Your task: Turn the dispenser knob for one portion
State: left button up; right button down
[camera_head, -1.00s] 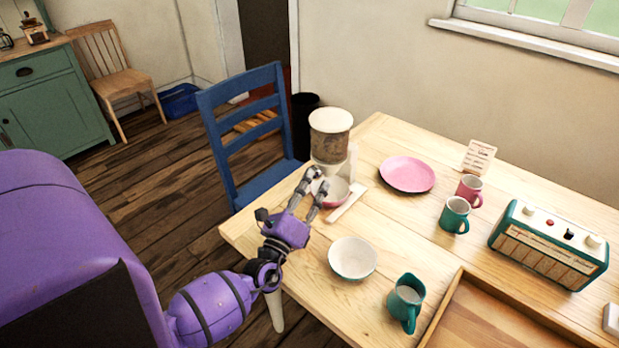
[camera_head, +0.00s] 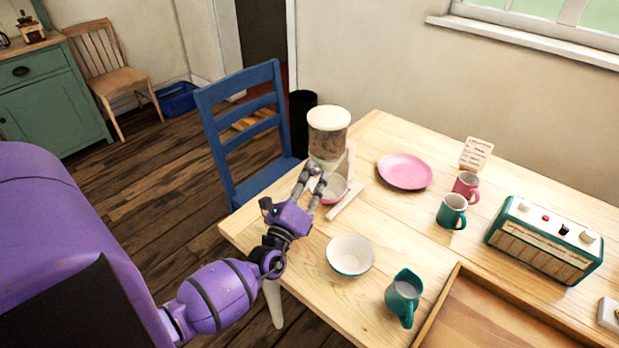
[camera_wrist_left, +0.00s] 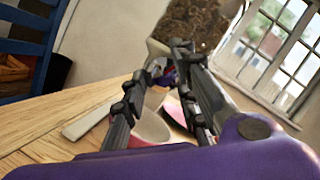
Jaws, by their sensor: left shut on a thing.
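The dispenser (camera_head: 328,133) stands near the table's far left edge, with a cream lid and a clear hopper of brown contents. Its hopper (camera_wrist_left: 196,22) also shows in the left wrist view. My left gripper (camera_head: 317,171) is at the front of the dispenser, just below the hopper. Its fingers (camera_wrist_left: 164,62) are shut on the dispenser knob, which is mostly hidden between the fingertips. A pink bowl (camera_head: 336,189) stands under the dispenser's outlet, partly behind the fingers; it shows in the left wrist view (camera_wrist_left: 150,130). My right gripper is not in view.
A white bowl (camera_head: 351,256), a teal jug (camera_head: 403,297), a teal mug (camera_head: 452,212) and a pink mug (camera_head: 467,186) stand on the table (camera_head: 300,240). A pink plate (camera_head: 405,171) lies right of the dispenser. A teal radio (camera_head: 545,241) and a wooden tray (camera_head: 480,310) are at the right. A blue chair (camera_head: 245,125) stands behind.

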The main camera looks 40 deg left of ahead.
pick_arm(q)
jog(key=m+h+b, duration=0.4)
jog(key=m+b, duration=0.2)
jog(key=m, duration=0.3)
jog(key=a+m+g+h+b, duration=0.1)
jog(key=m+h+b, duration=0.3)
jog(key=m+b, duration=0.3)
jog(key=r+m+h+b, duration=0.1)
jog(key=m+h+b, duration=0.3)
jog(key=m, duration=0.6)
jog(key=shift+a+m+g+b, duration=0.25)
jog(key=shift+m+g+b, duration=0.15)
jog(key=shift+b, duration=0.75)
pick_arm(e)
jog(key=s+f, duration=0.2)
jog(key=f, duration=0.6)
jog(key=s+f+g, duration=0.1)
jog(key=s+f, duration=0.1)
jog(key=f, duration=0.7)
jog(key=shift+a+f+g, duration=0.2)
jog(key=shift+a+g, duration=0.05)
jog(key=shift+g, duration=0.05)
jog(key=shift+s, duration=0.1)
pick_arm(q)
jog(key=shift+m, duration=0.3)
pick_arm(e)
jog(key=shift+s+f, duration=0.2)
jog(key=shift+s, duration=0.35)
